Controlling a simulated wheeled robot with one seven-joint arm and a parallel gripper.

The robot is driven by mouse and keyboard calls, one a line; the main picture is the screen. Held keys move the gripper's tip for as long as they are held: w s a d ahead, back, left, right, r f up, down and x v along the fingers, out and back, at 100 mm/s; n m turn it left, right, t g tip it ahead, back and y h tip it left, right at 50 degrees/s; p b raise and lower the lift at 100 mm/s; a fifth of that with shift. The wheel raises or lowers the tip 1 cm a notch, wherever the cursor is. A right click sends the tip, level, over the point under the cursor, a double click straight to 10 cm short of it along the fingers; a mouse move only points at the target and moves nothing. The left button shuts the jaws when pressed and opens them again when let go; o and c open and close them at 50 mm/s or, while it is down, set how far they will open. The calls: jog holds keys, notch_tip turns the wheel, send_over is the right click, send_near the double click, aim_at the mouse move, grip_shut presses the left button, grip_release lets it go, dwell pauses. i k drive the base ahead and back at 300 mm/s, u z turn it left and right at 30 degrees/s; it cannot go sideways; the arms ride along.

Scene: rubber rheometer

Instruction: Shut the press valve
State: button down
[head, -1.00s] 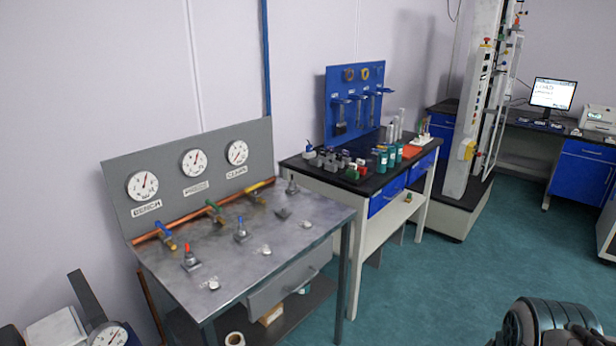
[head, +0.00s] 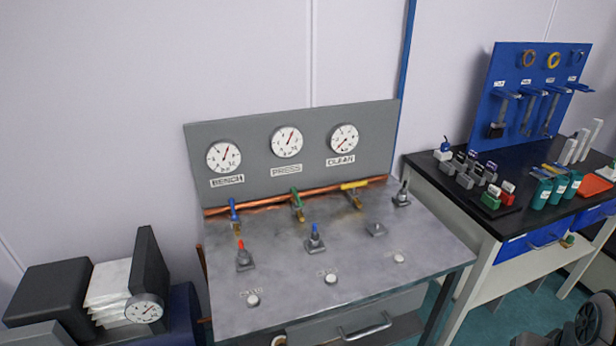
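The press valve is the middle one on the copper pipe, below the gauge marked PRESS (head: 287,142). Its green handle (head: 297,200) lies across the pipe, on a brass body. The press gauge's needle points up and a little right. To its left is a blue-handled valve (head: 233,211) below the BENCH gauge (head: 224,157), its handle also across the pipe. To its right is a yellow-handled valve (head: 355,185) below the CLEAN gauge (head: 344,139), its handle along the pipe. My gripper is not in view.
The grey metal bench (head: 290,255) bears a red-topped fitting (head: 244,257), a blue-topped fitting (head: 315,239) and several small knobs along its front. A black-topped table (head: 455,190) with bottles stands at right. Boxes and another gauge (head: 145,309) are at lower left.

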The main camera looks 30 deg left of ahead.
aim_at(297, 200)
jog(key=u, duration=0.85)
jog(key=i, duration=0.8)
jog(key=u, duration=0.75)
